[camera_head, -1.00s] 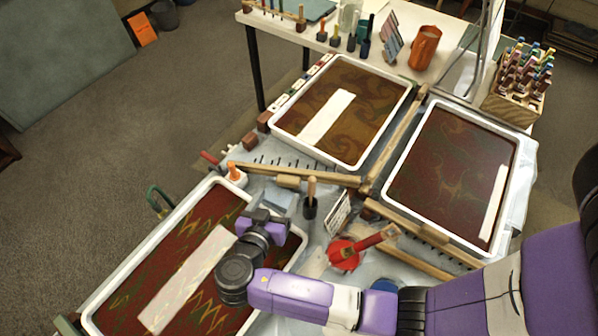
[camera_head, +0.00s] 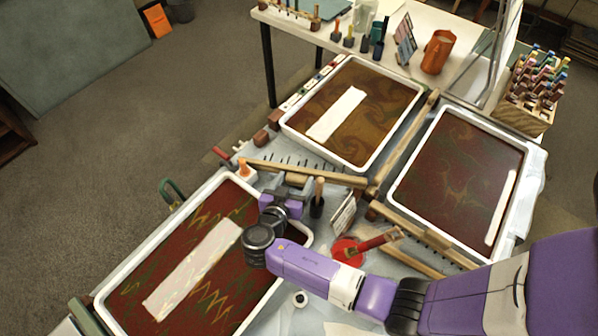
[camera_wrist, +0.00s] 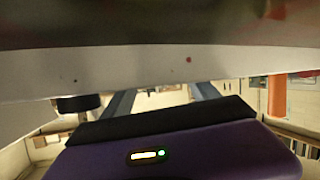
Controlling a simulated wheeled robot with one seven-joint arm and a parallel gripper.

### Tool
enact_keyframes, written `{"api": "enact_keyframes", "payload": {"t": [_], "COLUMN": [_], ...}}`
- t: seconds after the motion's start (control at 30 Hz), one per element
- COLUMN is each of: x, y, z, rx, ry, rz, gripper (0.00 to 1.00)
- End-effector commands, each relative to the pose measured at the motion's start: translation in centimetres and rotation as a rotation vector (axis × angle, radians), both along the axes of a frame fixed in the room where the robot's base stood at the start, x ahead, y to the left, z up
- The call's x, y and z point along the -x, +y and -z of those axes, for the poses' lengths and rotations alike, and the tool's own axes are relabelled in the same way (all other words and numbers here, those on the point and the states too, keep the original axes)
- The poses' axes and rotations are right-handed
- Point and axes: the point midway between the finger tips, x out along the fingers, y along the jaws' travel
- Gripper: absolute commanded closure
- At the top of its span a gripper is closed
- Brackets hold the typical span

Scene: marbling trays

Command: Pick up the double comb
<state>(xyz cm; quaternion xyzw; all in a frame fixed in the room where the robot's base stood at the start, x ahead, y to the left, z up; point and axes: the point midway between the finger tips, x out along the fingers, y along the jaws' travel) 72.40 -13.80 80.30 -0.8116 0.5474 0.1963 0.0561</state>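A long wooden comb bar (camera_head: 305,172) with dark teeth and a small wooden block lies between the left tray and the back tray. A second pair of wooden bars (camera_head: 425,236), one with teeth, lies below the right tray. I cannot tell for sure which is the double comb. My gripper (camera_head: 289,186) is over the back right corner of the left tray, close to the first bar's block. In the wrist view its two grey fingers (camera_wrist: 163,96) stand apart with nothing seen between them. Contact with the bar cannot be made out.
The left tray (camera_head: 140,245), back tray (camera_head: 286,122) and right tray (camera_head: 392,196) hold patterned liquid. A dark pot with a wooden handle (camera_head: 317,205), an upright card (camera_head: 343,214) and a red dish (camera_head: 345,250) stand right of my gripper. A white rim (camera_wrist: 150,68) fills the upper wrist view.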

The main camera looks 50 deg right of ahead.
Motion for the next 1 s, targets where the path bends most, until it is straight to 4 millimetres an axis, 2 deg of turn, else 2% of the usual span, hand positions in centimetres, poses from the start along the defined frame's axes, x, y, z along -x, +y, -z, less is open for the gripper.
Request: {"api": "enact_keyframes", "payload": {"t": [0.03, 0.27, 0.3, 0.67, 0.87, 1.0], "x": [0.0, 0.0, 0.0, 0.0, 0.0, 0.0], "y": [0.0, 0.0, 0.0, 0.0, 0.0, 0.0], "z": [0.0, -0.1, -0.1, -0.8, -3.0, -5.6], "rx": [0.0, 0.001, 0.001, 0.001, 0.001, -0.001], "ry": [0.0, 0.0, 0.0, -0.003, -0.004, -0.006], "rz": [0.0, 0.0, 0.0, 0.001, 0.001, 0.001], "gripper": [0.43, 0.88, 0.9, 0.9, 0.9, 0.9]}}
